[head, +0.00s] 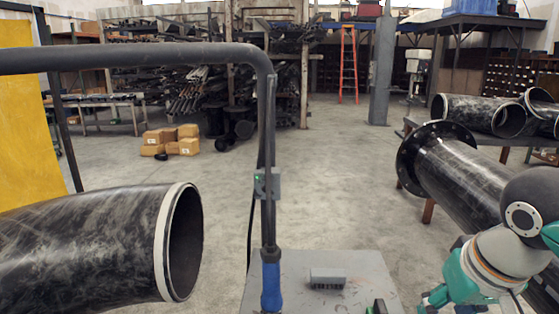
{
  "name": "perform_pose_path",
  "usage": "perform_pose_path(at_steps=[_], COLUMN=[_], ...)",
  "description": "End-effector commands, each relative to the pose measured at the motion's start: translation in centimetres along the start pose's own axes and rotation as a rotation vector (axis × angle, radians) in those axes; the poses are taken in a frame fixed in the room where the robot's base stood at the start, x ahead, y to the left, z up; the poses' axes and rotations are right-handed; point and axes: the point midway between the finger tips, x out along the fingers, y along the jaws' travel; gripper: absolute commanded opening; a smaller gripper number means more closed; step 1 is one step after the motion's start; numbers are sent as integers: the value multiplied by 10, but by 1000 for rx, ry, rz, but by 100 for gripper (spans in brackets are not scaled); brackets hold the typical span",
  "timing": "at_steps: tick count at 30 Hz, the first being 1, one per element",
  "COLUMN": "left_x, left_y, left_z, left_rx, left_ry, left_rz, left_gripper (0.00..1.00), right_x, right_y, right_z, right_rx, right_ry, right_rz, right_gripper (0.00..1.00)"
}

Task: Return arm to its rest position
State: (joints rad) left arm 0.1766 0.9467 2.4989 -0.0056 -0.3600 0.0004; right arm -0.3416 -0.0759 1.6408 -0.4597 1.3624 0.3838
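My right arm (490,262) comes in at the lower right, with pale and teal links and a dark round joint. It is folded close in front of the flanged pipe and hides part of it. No gripper fingers can be made out on it. My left arm and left gripper are out of view. The black flanged pipe (462,178) lies at the right, its wide round flange (408,160) at the far end. A second dark pipe (80,245) lies at the lower left, its open end with a pale rim facing right.
A dark bent tube (150,56) crosses the upper left and drops down the middle to a blue sleeve (271,282). More pipes (480,112) rest on a table at the right. Cardboard boxes (171,138) and an orange ladder (348,65) stand farther back. The middle floor is clear.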

Motion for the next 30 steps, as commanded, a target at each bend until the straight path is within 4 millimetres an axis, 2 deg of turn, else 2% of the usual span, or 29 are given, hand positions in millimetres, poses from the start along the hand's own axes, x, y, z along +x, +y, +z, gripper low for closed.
perform_pose_path(at_steps=[1,11,17,20,23,24,26,27,29,30], left_x=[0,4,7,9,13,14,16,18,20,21], left_y=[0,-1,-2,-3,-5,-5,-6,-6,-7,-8], left_z=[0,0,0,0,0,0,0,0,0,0], left_rx=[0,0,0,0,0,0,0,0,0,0], left_ry=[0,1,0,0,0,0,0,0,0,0], left_rz=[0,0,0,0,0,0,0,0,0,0], left_gripper=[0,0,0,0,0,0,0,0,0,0], right_x=[0,79,147,193,252,278,316,339,372,392], right_y=[0,-32,-55,-68,-83,-88,-96,-100,-105,-108], right_z=[0,-6,1,12,36,49,73,91,121,143], right_rx=[-1,-65,-96,-104,-101,-95,-77,-59,-28,-2], right_ry=[0,-52,-96,-127,-171,-189,-217,-234,-259,-274], right_rz=[0,-51,-105,-144,-197,-220,-254,-275,-303,-318], right_gripper=[48,48,48,48,48,48,48,48,48,48])
